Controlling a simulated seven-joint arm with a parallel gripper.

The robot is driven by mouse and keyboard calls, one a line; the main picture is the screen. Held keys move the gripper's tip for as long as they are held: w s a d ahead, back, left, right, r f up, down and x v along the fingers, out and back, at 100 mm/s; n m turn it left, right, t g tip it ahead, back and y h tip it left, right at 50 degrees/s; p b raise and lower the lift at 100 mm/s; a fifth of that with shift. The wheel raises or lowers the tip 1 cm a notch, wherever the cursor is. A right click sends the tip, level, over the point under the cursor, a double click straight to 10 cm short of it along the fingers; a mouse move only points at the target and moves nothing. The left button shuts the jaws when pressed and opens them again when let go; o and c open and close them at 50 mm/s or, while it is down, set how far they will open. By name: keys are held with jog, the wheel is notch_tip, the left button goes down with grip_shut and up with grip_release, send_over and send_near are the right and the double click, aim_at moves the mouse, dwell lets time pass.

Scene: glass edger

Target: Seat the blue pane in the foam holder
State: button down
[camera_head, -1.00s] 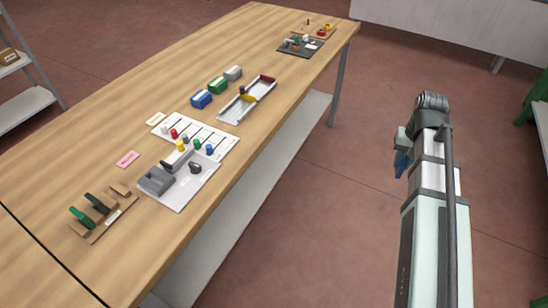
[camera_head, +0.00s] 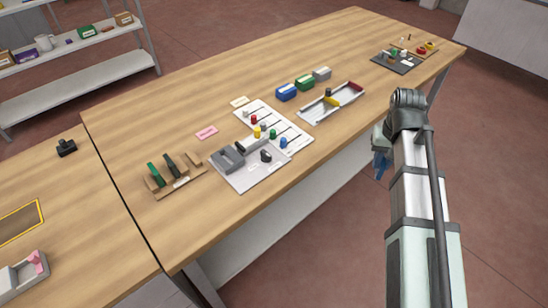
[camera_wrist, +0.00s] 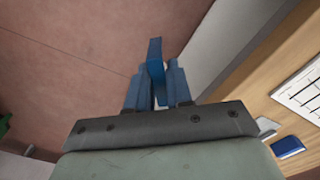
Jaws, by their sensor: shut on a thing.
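My gripper (camera_wrist: 155,82) is shut on the blue pane (camera_wrist: 155,50), whose narrow upright edge stands out beyond the blue fingers in the wrist view. In the head view my gripper hangs off the table's front edge, over the floor, with a bit of blue (camera_head: 381,166) below it; pane and fingers cannot be told apart there. A brown holder (camera_head: 183,188), which looks like the foam holder, lies on the table to the left. A green pane (camera_head: 155,175) and a dark pane (camera_head: 171,166) stand upright in it. Its right part looks empty. My gripper is well away from it.
The wooden table (camera_head: 230,85) also bears a grey plate with a fixture (camera_head: 245,180), a white board with coloured pegs (camera_head: 293,140), a metal tray (camera_head: 318,113) and blue, green and grey boxes. A second table with a grey bin (camera_head: 20,285) stands left. Floor in front is clear.

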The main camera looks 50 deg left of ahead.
jog(key=s+a+r+n, duration=0.2)
jog(key=s+a+n, duration=0.1)
jog(key=s+a, duration=1)
notch_tip(320, 180, up, 7)
jog(key=n, duration=0.6)
send_over(226, 149)
jog(key=s+d, duration=0.1)
jog(key=d, duration=0.1)
jog(key=shift+n, duration=0.7)
jog(key=shift+s+d+f, duration=0.1)
jog(key=shift+d+f, duration=0.1)
jog(key=shift+f, duration=1.5)
jog(key=shift+s+d+f, duration=0.1)
jog(key=shift+d+f, duration=0.05)
jog(key=shift+f, duration=1.6)
jog(key=shift+s+d+f, duration=0.1)
jog(key=shift+d+f, duration=0.1)
jog(key=shift+f, duration=1.5)
jog(key=shift+f, duration=0.1)
jog(key=c, duration=1)
grip_release()
